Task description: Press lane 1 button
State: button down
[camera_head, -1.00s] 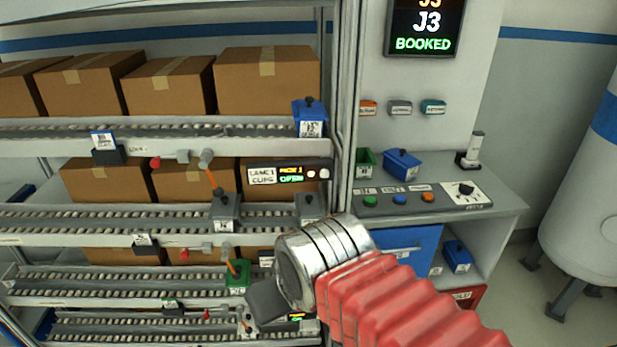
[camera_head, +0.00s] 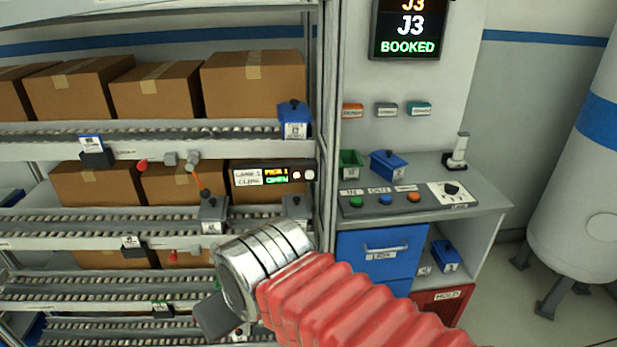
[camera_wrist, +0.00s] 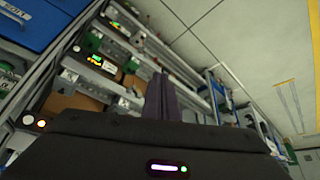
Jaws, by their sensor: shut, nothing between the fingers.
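The lane 1 panel (camera_head: 275,175) is on the shelf rack in the head view. It carries a "LANE 1" label, a small lit screen with orange and green text, and two small round buttons (camera_head: 302,175) at its right end. My gripper (camera_wrist: 160,82) is shut and empty in the wrist view, with its dark fingers together. In the head view only a dark piece of my gripper (camera_head: 217,316) shows, below and left of the panel and apart from it. The wrist view shows several similar lit panels; I cannot tell which is lane 1.
Cartons (camera_head: 253,85) stand on roller lanes. Levers and grey blocks (camera_head: 213,212) stick out from the rack. A bench (camera_head: 480,200) with coloured buttons and blue bins (camera_head: 388,163) stands right of it. A white tank (camera_head: 585,190) is at the far right, with bare floor beside it.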

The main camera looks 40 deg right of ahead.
aim_at(310, 175)
jog(key=w+d+m+t+y, duration=0.2)
jog(key=w+d+m+y, duration=0.2)
jog(key=w+d+m, duration=0.7)
jog(key=d+r+m+t+h, duration=0.1)
jog(key=d+m+t, duration=0.4)
jog(key=d, duration=1.3)
jog(key=m+h, duration=0.1)
jog(key=m, duration=0.3)
jog(key=shift+d+r+m+h, duration=0.2)
jog(key=shift+r+m+h, duration=0.1)
jog(key=shift+r, duration=0.1)
jog(key=shift+w, duration=0.15)
jog(key=w+d, duration=0.4)
jog(key=w, duration=0.3)
jog(key=shift+d, duration=0.4)
